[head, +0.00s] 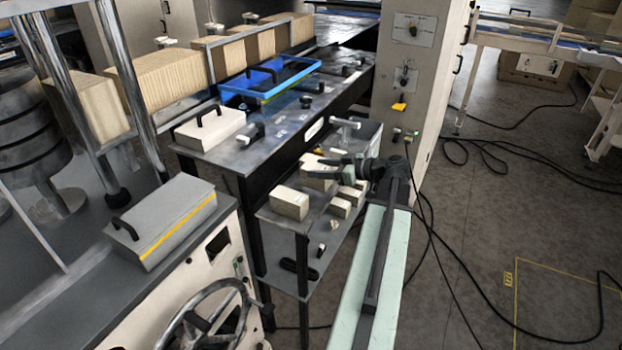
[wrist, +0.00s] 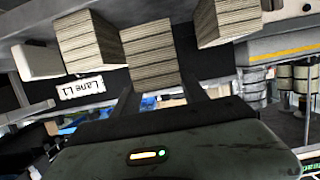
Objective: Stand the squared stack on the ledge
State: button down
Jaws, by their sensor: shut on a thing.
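In the head view my gripper (head: 340,168) is over the small grey side shelf (head: 268,214), at the end of my pale green arm. It is shut on a pale layered stack (head: 318,172), partly hidden by the gripper. In the wrist view the dark fingers (wrist: 164,96) reach to either side of the held stack (wrist: 150,57), whose layered edges look even. Whether its base touches the shelf is unclear. I cannot tell for sure which surface is the ledge.
Other stacks (head: 290,204) stand close by on the shelf. A "Lane L1" label (wrist: 81,90) shows in the wrist view. A dark bench (head: 225,155) with a blue tray (head: 235,93) is behind. A tall cabinet (head: 425,75) stands close behind the arm. Cables (head: 470,260) lie on the floor at right.

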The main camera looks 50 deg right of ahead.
jog(key=shift+w+a+f, duration=0.1)
jog(key=shift+w+a, duration=0.3)
jog(key=shift+w, duration=0.25)
jog(key=shift+w+a+f, duration=0.1)
jog(key=shift+w+a, duration=0.25)
jog(key=shift+w, duration=0.25)
jog(key=f+b, duration=0.2)
jog(key=w+f+b, duration=0.1)
jog(key=f+b, duration=0.1)
jog(key=shift+a, duration=0.3)
jog(key=c, duration=0.6)
grip_release()
jog(key=shift+r, duration=0.1)
jog(key=shift+r, duration=0.15)
jog(key=shift+s+d+r+p, duration=0.1)
jog(key=shift+s+r+p, duration=0.1)
jog(key=shift+s+p, duration=0.15)
jog(key=p+v, duration=0.3)
jog(key=v, duration=0.8)
jog(key=shift+s, duration=0.2)
